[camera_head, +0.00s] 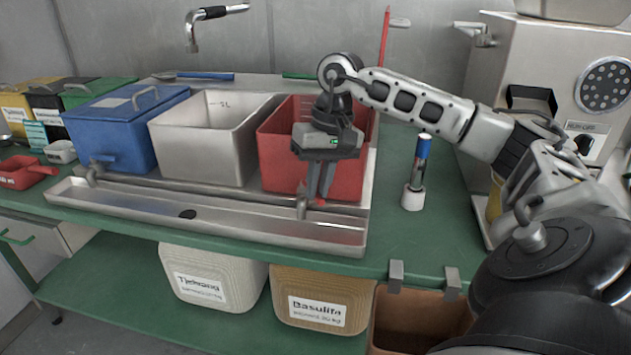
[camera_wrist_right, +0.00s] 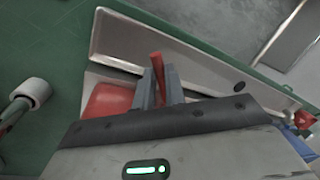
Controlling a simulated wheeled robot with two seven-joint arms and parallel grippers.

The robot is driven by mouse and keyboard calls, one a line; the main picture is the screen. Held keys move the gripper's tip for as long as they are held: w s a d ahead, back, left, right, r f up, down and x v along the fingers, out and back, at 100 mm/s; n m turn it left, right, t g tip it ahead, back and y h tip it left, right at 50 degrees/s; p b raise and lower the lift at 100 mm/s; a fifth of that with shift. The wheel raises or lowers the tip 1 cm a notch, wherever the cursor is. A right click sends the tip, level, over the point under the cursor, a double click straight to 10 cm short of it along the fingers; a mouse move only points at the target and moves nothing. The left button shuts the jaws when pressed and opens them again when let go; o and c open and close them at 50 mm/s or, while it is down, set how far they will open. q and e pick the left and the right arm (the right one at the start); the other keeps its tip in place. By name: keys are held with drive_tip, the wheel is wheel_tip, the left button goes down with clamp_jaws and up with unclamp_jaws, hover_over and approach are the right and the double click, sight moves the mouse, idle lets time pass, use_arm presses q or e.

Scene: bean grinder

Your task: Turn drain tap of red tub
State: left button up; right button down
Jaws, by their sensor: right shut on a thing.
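The red tub (camera_head: 280,150) stands at the right end of a row of tubs, behind a metal drip trough. Its drain tap (camera_head: 301,209) sticks out low at its front right, over the trough. My right gripper (camera_head: 318,199) points down in front of the tub and hides part of its front. Its fingers are shut on the red tap handle (camera_wrist_right: 158,72), which shows between them in the right wrist view. A little of the handle's red end shows below the fingertips in the head view. The tub also shows in the wrist view (camera_wrist_right: 107,99). My left gripper is not in view.
A grey tub (camera_head: 205,140) and a blue lidded tub (camera_head: 125,130) stand left of the red one. The metal trough (camera_head: 220,222) runs along their fronts. A blue-topped stick in a white holder (camera_head: 413,199) stands close on the right. A metal machine (camera_head: 560,80) stands at the far right.

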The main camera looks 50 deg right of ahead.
idle(0.3)
drive_tip(key=c, duration=1.5)
unclamp_jaws()
drive_tip(key=shift+o, duration=0.2)
drive_tip(key=shift+r, duration=0.1)
